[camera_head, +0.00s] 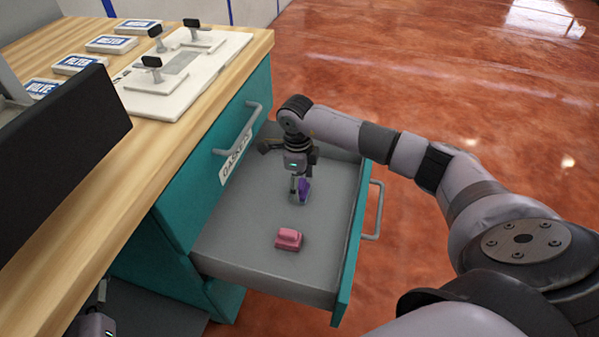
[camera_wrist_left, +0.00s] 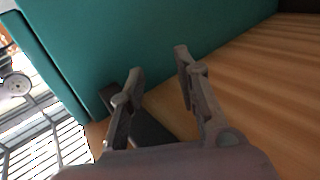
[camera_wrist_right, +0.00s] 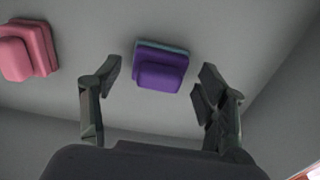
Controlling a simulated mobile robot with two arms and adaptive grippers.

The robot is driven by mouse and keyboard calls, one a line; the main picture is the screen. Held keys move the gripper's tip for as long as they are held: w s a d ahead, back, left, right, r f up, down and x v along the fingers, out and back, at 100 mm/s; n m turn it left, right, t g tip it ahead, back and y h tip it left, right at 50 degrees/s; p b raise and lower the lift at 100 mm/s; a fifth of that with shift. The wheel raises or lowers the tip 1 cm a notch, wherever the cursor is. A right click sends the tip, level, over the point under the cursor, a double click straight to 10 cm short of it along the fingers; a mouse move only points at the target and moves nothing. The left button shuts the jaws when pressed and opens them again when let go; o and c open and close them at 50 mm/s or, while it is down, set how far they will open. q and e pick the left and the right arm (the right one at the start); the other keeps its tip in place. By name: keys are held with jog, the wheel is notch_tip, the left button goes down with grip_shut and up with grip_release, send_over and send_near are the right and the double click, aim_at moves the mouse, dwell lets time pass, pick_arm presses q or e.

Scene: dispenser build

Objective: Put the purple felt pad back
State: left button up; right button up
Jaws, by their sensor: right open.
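The purple felt pad (camera_head: 305,190) is in the open grey drawer (camera_head: 225,245), toward its far end. In the right wrist view the purple pad (camera_wrist_right: 160,75) shows a teal layer along its far edge. My right gripper (camera_head: 297,191) is over the drawer at the pad. Its fingers (camera_wrist_right: 160,85) are open, with the pad seen between them and a gap on each side. A pink pad (camera_head: 288,239) lies nearer in the same drawer. My left gripper (camera_wrist_left: 160,68) is open and empty near a teal surface, and only partly shows in the head view.
The drawer front (camera_head: 350,245) and its handle (camera_head: 375,210) stick out over the red floor. The wooden bench top (camera_head: 150,150) holds labelled boxes (camera_head: 112,44) and a white board with black-handled clamps (camera_head: 185,65). A closed drawer labelled GASKETS (camera_head: 236,158) is above the open one.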

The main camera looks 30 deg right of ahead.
aim_at(300, 183)
notch_tip(300, 183, up, 6)
jog(key=shift+a+f+p, duration=0.1)
jog(key=shift+f+p, duration=0.05)
jog(key=shift+p, duration=0.55)
jog(key=shift+r, duration=0.3)
pick_arm(q)
notch_tip(300, 183, down, 8)
jog(key=s+a+g+y, duration=0.1)
jog(key=s+g, duration=0.1)
jog(key=g, duration=0.2)
jog(key=shift+s+a+r+g, duration=0.2)
jog(key=shift+a+r+g, duration=0.05)
jog(key=shift+a+g, duration=0.15)
